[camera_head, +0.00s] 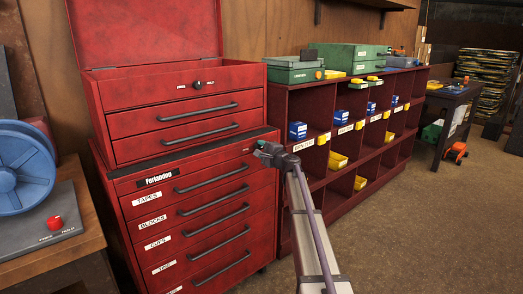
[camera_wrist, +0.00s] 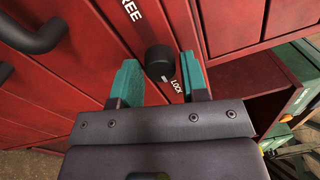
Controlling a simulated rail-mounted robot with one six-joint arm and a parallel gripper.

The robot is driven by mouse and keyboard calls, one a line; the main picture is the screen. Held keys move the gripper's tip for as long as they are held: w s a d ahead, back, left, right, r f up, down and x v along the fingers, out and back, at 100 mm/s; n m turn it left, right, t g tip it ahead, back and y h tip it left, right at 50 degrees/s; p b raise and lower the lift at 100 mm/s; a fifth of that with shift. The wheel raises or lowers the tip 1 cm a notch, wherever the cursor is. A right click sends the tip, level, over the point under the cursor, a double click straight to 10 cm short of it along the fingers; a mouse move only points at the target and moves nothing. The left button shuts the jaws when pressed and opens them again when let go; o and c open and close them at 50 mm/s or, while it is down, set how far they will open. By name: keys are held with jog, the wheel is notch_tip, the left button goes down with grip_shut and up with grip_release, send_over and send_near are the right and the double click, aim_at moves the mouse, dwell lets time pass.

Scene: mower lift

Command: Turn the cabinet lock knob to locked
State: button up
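The lock knob (camera_wrist: 159,63) is a short black cylinder on the red cabinet (camera_head: 190,178), between the printed words FREE and LOCK in the wrist view. A small pale mark shows by its lower edge, but I cannot tell which word the knob points to. My gripper (camera_wrist: 161,77) is open, with one teal finger on each side of the knob and visible gaps beside it. In the head view my gripper (camera_head: 266,152) is at the cabinet's upper right front corner and hides the knob.
A separate black knob (camera_head: 197,85) marked FREE and HOLD is on the upper red chest (camera_head: 180,113). A red shelf (camera_head: 312,104) with bins stands right. A bench (camera_head: 50,235) with a blue reel (camera_head: 22,165) stands left.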

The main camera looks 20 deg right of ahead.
jog(key=shift+o, duration=1.4)
jog(key=shift+s, duration=0.1)
jog(key=v, duration=1)
jog(key=shift+s, duration=0.3)
jog(key=shift+d, duration=0.1)
